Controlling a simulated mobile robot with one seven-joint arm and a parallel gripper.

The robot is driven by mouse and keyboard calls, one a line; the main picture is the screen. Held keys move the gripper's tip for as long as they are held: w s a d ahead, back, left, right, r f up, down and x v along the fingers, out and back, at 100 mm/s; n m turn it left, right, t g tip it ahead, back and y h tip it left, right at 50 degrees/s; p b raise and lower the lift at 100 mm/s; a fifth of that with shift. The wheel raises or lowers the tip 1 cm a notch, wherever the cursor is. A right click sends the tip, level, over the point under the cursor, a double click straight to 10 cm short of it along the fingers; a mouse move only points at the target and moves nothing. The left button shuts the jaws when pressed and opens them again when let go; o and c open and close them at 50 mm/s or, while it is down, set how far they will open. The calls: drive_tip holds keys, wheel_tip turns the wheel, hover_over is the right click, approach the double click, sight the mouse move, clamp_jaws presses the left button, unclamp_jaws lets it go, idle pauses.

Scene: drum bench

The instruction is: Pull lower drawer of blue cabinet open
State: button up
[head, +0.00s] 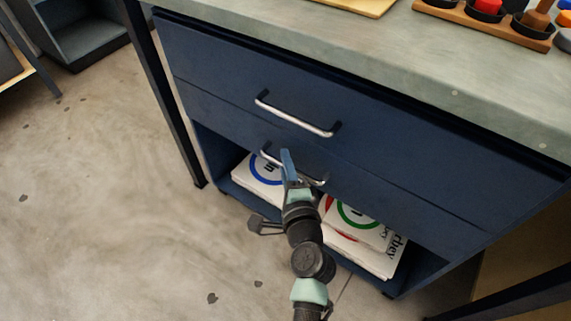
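The blue cabinet (400,135) stands under the bench top, with two drawer fronts above an open shelf. The lower drawer (385,200) looks shut, its front about flush with the upper one. Its silver bar handle (268,155) is partly hidden behind my gripper. My gripper (287,163) is at the middle of this handle, with a blue finger overlapping the bar in the head view. I cannot tell whether it touches the bar or how far apart the fingers are.
The upper drawer has its own silver handle (295,118) just above. Printed white packs (365,235) lie on the open shelf below. Dark bench legs (165,95) stand at both sides. The concrete floor (90,210) at left is clear.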

clamp_jaws()
drive_tip(key=shift+d, duration=0.1)
idle(1.3)
